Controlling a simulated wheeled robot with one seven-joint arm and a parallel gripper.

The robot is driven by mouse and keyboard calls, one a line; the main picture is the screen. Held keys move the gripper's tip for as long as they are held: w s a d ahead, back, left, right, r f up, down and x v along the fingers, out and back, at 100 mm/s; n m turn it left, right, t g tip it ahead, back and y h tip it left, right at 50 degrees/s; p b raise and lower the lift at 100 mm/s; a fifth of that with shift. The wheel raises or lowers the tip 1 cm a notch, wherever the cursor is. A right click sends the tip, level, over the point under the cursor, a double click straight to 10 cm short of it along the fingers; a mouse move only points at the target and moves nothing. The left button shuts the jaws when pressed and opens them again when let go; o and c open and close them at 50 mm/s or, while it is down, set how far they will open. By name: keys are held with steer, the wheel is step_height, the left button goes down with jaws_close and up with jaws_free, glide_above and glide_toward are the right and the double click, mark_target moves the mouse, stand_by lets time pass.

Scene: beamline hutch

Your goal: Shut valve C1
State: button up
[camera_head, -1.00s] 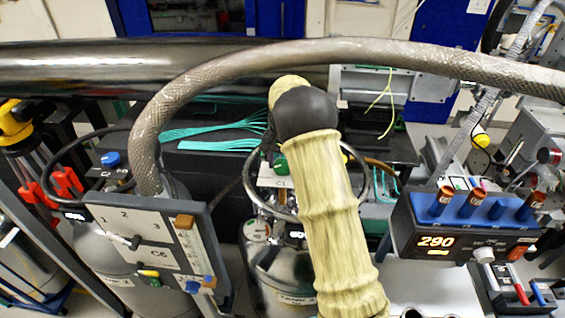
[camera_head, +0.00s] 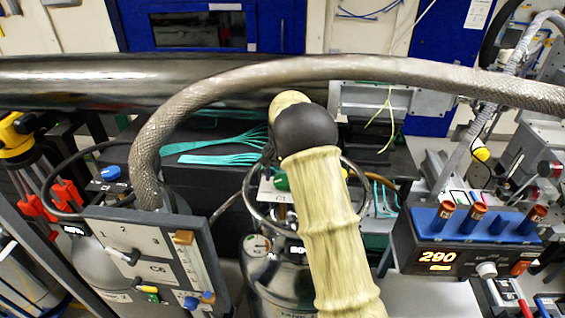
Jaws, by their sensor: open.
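A white plate (camera_head: 268,194) marked C1 sits above a steel tank (camera_head: 275,280), inside its round metal ring (camera_head: 250,205). A green knob (camera_head: 281,180) shows on this plate, partly hidden by my arm. How far the valve is turned cannot be told. My arm, in a cream sleeve with a dark joint, reaches up over the tank in front of the plate. Only a dark sliver of my gripper (camera_head: 267,152) shows left of the joint, just above the plate. Its fingertips are hidden, and no contact with the knob can be seen.
A thick braided hose (camera_head: 270,75) arches over the tanks. A panel (camera_head: 135,245) numbered 1, 2, 3 and marked C6 stands left. A controller (camera_head: 460,245) reading 290 stands right.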

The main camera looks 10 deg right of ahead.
step_height(320, 180, up, 17)
steer(key=b, duration=0.2)
steer(key=shift+b, duration=0.4)
steer(key=shift+r, duration=0.1)
steer(key=s+f+n+t+b, duration=0.1)
steer(key=s+f+n, duration=0.1)
steer(key=s+f, duration=0.4)
steer(key=s+f+n, duration=0.2)
steer(key=s+f, duration=0.4)
steer(key=s, duration=0.7)
steer(key=s+f+n+t+b, duration=0.1)
steer(key=s+f+n, duration=0.1)
steer(key=s+f, duration=0.5)
steer(key=s, duration=0.3)
steer(key=shift+s+t+b, duration=0.2)
steer(key=shift+t+b, duration=0.1)
steer(key=shift+d, duration=0.15)
